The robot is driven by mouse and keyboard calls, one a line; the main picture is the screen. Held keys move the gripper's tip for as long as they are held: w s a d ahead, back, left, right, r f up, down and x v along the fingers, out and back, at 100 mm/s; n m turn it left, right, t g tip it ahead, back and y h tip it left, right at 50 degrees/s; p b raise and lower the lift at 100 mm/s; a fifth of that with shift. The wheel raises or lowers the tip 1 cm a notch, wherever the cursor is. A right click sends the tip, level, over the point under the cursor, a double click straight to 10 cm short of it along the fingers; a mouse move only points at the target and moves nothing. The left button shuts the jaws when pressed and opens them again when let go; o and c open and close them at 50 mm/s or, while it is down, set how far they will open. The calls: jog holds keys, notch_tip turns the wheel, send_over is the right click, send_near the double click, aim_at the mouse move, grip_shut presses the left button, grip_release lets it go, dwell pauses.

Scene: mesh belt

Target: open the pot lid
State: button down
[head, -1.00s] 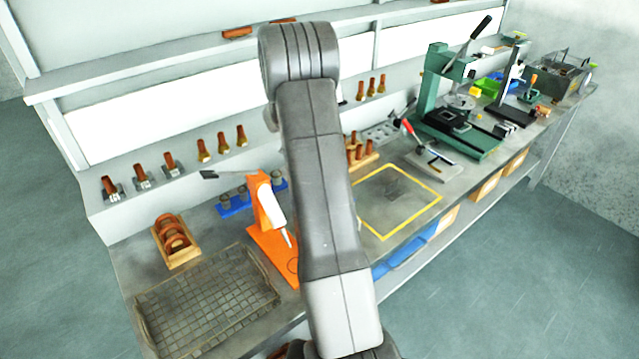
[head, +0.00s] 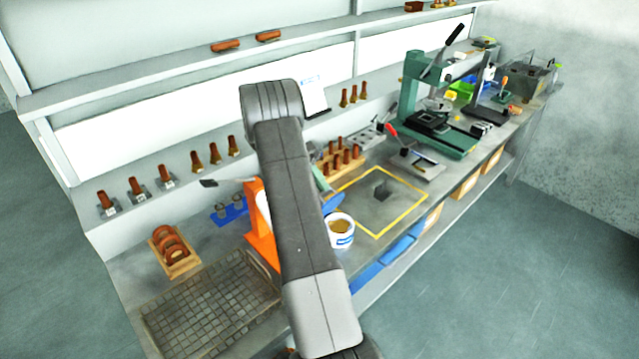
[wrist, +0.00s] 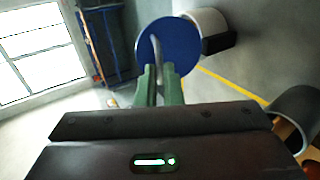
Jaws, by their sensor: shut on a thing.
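The pot (head: 341,243) is a small white tub with a blue label. It stands on the bench just right of my arm in the head view, its top open and brown contents showing. The lid (wrist: 178,54) is a round blue disc in the wrist view; an edge of it (head: 334,201) shows beside my arm in the head view, apart from the pot. My gripper (wrist: 159,78) has green fingers shut on the lid, with a pale bar across its face. In the head view my arm hides most of the gripper.
A wooden rack of brown pegs (head: 340,163) stands behind. An orange stand (head: 260,220) is left of my arm, a green press (head: 430,115) further right.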

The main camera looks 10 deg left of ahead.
jog(key=c, duration=1.6)
grip_release()
jog(key=shift+f, duration=0.1)
jog(key=shift+o, duration=0.2)
jog(key=shift+s, duration=0.1)
